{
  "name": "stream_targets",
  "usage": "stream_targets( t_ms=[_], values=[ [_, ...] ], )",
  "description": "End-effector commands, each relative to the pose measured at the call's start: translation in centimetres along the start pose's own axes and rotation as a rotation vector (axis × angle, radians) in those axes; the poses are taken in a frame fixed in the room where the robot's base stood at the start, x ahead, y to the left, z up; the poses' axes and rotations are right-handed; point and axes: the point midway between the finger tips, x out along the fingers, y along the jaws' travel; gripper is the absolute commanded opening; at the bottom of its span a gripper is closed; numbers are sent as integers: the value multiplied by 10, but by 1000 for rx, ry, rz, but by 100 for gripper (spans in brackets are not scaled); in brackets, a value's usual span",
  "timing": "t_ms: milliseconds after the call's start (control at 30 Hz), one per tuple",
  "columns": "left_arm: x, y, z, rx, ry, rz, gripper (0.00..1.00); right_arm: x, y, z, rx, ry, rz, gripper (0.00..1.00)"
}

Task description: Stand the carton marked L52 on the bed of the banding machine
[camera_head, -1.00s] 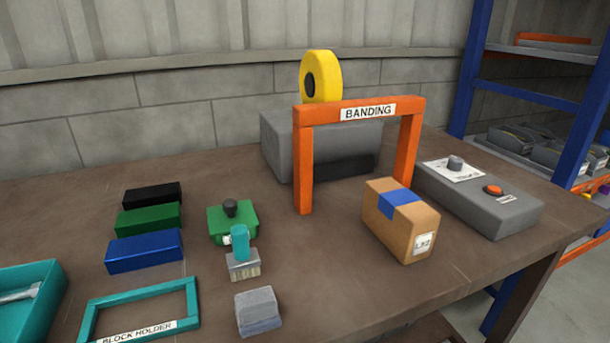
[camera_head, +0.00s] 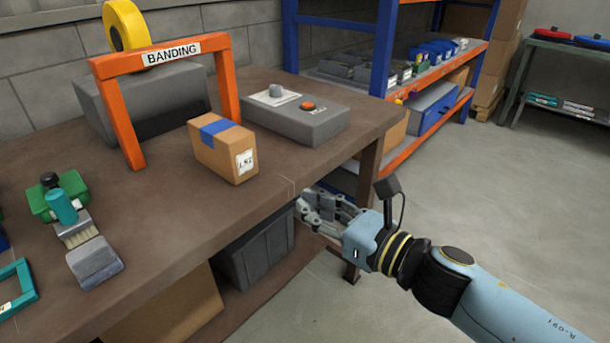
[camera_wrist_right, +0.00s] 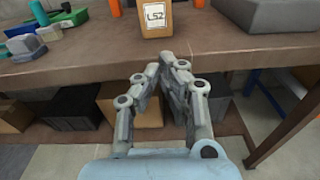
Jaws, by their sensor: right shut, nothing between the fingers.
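The carton marked L52 (camera_head: 222,150) is a brown box with blue tape, standing on the brown table in front of the banding machine's orange arch (camera_head: 163,62). Its label face (camera_wrist_right: 157,17) shows at the top of the right wrist view. The machine has a grey block (camera_head: 150,100) behind the arch and a yellow reel. My right gripper (camera_head: 306,207) is shut and empty, off the table's front edge, to the right of the carton and apart from it. In the wrist view its fingers (camera_wrist_right: 160,68) point toward the table edge below the carton. My left gripper is out of view.
A grey control box (camera_head: 293,115) with a red button stands right of the carton. A brush (camera_head: 72,225), a grey block (camera_head: 94,262) and a green item (camera_head: 60,192) lie at the left. A dark bin (camera_head: 257,255) is under the table. Floor is clear at the right.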

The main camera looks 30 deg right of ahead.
Motion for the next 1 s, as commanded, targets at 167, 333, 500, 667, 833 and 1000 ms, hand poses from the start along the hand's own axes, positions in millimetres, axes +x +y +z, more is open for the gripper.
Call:
stream_targets(
  t_ms=[167, 333, 500, 667, 833, 1000],
  values=[
    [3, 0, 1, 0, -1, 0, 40, 2, 8, 35, -70, -61, 29, 0],
    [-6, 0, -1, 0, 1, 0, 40, 19, 8, 35, -65, -55, 26, 0],
    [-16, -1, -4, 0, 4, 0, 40, 55, 10, 38, -62, -56, 26, 0],
    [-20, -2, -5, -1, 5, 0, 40, 89, 10, 37, -62, -54, 26, 0],
    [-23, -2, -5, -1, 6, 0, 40, 118, 11, 38, -60, -53, 26, 0],
    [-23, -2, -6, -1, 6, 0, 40, 134, 11, 37, -62, -52, 26, 0]
  ],
)
